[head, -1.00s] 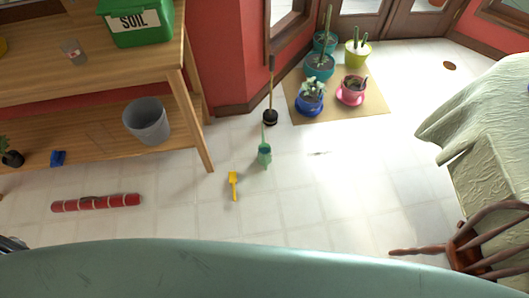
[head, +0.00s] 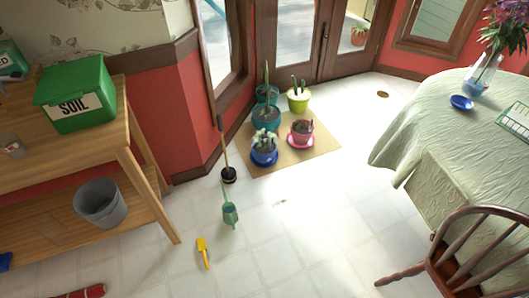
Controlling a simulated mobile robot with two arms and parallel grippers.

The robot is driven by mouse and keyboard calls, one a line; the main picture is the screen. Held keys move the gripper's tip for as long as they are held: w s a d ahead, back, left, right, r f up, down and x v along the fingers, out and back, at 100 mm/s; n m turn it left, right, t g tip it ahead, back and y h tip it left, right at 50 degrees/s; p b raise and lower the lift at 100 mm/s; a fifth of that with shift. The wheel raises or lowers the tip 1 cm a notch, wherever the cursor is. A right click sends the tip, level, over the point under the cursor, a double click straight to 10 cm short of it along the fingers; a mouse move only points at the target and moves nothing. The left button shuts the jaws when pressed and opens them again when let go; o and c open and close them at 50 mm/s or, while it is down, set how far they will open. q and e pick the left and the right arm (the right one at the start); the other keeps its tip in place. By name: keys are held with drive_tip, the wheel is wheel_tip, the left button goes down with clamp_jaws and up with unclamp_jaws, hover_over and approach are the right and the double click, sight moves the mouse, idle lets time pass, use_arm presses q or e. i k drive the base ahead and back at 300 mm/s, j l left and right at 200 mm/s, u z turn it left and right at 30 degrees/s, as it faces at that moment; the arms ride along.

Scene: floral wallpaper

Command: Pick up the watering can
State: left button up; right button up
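A small green item that looks like the watering can (head: 230,214) is on the pale tiled floor, in the lower middle of the head view. Its narrow part points away from me. It is just in front of a long-handled tool with a dark round end (head: 228,174). A yellow scoop-like tool (head: 203,252) lies on the floor nearer to me. Neither of my grippers is in view.
A wooden shelf table (head: 135,160) with a green soil box (head: 77,95) and a grey bucket (head: 101,203) stands left. Potted plants stand on a tan mat (head: 325,152) beyond. A cloth-covered table (head: 420,140) and wooden chair (head: 455,275) stand right. The floor between is mostly clear.

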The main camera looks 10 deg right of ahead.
sight(230, 216)
drive_tip(key=u, duration=0.6)
drive_tip(key=i+l+u, duration=0.15)
drive_tip(key=l+u, duration=0.15)
drive_tip(key=u, duration=0.15)
drive_tip(key=i+l+u, duration=0.1)
drive_tip(key=l+u, duration=0.25)
drive_tip(key=u, duration=0.15)
drive_tip(key=l+u, duration=0.9)
drive_tip(key=i+j, duration=0.05)
drive_tip(key=j, duration=0.05)
